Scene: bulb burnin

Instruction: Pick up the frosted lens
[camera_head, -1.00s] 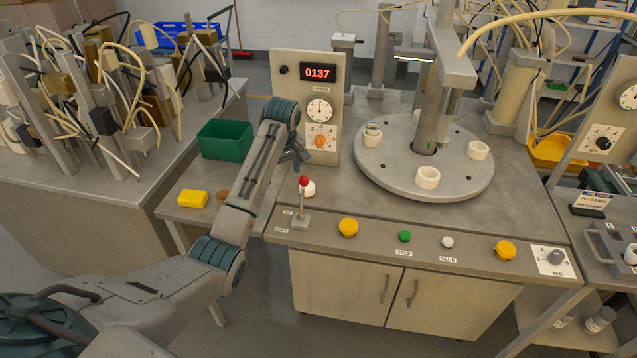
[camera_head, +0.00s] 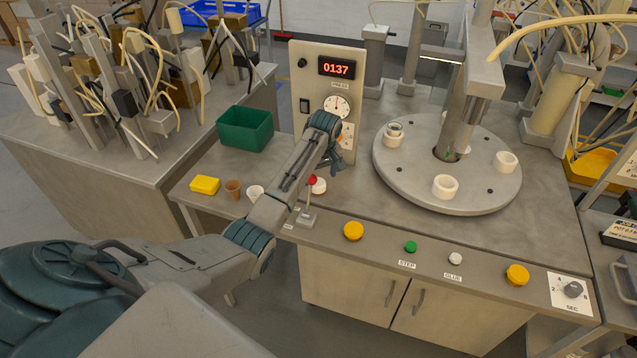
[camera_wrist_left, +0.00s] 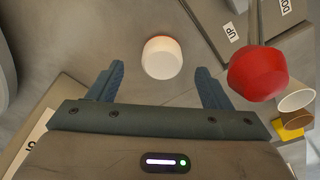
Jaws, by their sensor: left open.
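The frosted lens (camera_head: 319,187) is a small white rounded piece on the grey bench, just behind the red-knobbed lever and partly hidden by it. In the left wrist view the lens (camera_wrist_left: 162,56) shows a white domed face with a thin orange edge at its far side. My left gripper (camera_head: 331,163) is above and close to the lens in the head view. In the left wrist view its two fingers (camera_wrist_left: 160,75) are spread, with the lens between and slightly beyond their tips. I cannot tell the exact height gap. My right gripper is in neither view.
The lever's red knob (camera_wrist_left: 257,73) stands close to the right finger. The press panel (camera_head: 320,75) rises behind my gripper. The rotary table (camera_head: 400,185) with white ring holders is to the right. A green bin (camera_head: 245,130), yellow block (camera_head: 205,185) and two cups (camera_head: 233,189) are left.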

